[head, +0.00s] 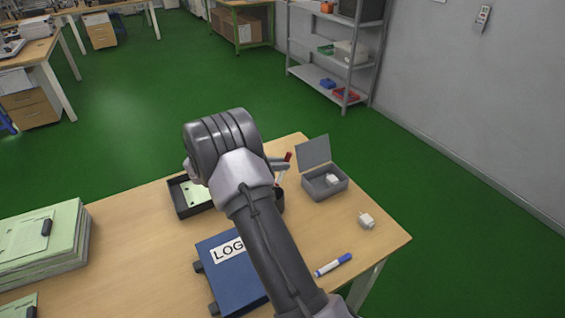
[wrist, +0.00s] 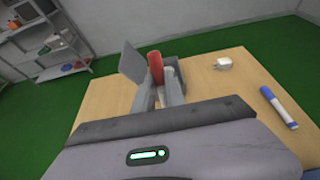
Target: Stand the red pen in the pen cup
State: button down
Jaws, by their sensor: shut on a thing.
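The red pen has a red cap and a white barrel; in the head view the red pen (head: 288,157) stands nearly upright, tilted a little. In the wrist view the red end of the pen (wrist: 155,66) shows between the fingers. My gripper (head: 280,163) is shut on the pen, and its fingers also show in the wrist view (wrist: 160,88). The dark pen cup (head: 280,200) is mostly hidden behind my arm, below the pen. The pen's lower end is hidden, so I cannot tell whether it is inside the cup.
An open grey box (head: 325,187) with a white plug in it stands just right of the cup. A white adapter (head: 367,220) and a blue marker (head: 334,265) lie at the right. A dark tray (head: 180,199) and a blue LOG binder (head: 222,262) lie left of my arm.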

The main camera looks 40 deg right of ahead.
aim_at(277, 180)
jog(key=shift+w+a+f+b, duration=0.1)
jog(key=shift+a+f+b, duration=0.3)
jog(key=shift+f, duration=0.6)
jog(key=shift+w+a+f+b, duration=0.1)
jog(key=shift+a+f+b, duration=0.25)
jog(key=shift+f, duration=0.6)
jog(key=shift+w+a+f+b, duration=0.1)
jog(key=shift+a+f+b, duration=0.25)
jog(key=shift+f, duration=0.65)
jog(key=c, duration=1.3)
grip_release()
jog(key=shift+a, duration=0.1)
jog(key=p+v, duration=0.6)
jog(key=v, duration=1.1)
jog(key=shift+a, duration=0.2)
